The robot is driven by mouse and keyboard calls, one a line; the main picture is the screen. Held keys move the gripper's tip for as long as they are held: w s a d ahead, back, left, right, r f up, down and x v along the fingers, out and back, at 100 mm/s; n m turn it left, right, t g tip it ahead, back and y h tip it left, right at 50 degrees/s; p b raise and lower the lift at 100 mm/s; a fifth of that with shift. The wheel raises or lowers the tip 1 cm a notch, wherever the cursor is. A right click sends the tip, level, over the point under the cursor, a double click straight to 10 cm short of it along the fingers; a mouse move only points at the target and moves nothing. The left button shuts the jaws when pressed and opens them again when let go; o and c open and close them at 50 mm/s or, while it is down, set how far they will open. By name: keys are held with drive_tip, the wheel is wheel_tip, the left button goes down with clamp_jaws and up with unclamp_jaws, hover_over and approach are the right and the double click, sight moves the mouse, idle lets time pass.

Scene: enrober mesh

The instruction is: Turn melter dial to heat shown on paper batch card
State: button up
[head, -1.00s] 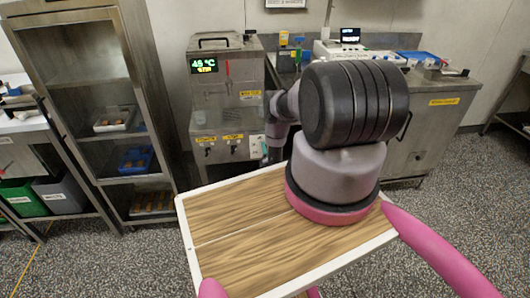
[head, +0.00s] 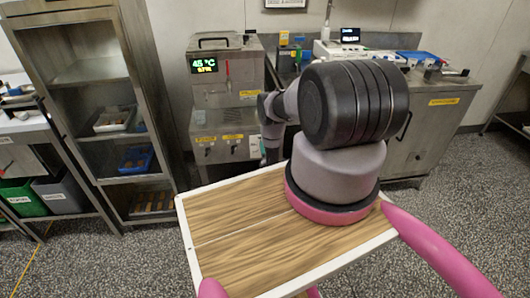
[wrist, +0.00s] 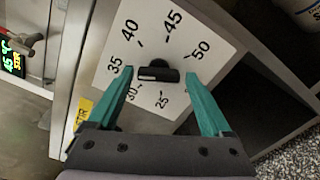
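The melter (head: 226,88) is a steel cabinet with a lit display (head: 203,65) reading 45 °C. Its white dial plate (wrist: 215,42) fills the wrist view, numbered 25 to 50. The black knob (wrist: 158,72) is bar-shaped and lies nearly sideways in that view; which number it points at I cannot tell for sure. My gripper (wrist: 159,77) has its two green fingers apart, one on each side of the knob, with visible gaps. In the head view my arm hides my gripper and part of the dial plate (head: 255,147). No readable batch card shows.
A steel rack (head: 105,110) with trays stands at the left. A steel counter (head: 430,120) with equipment stands at the right. A framed sign (head: 286,3) is cut off at the top. A dark open space (wrist: 262,105) lies beside the dial plate.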

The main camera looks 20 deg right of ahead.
idle(0.3)
drive_tip(key=v, duration=1)
drive_tip(key=shift+s, duration=0.4)
drive_tip(key=shift+a, duration=0.2)
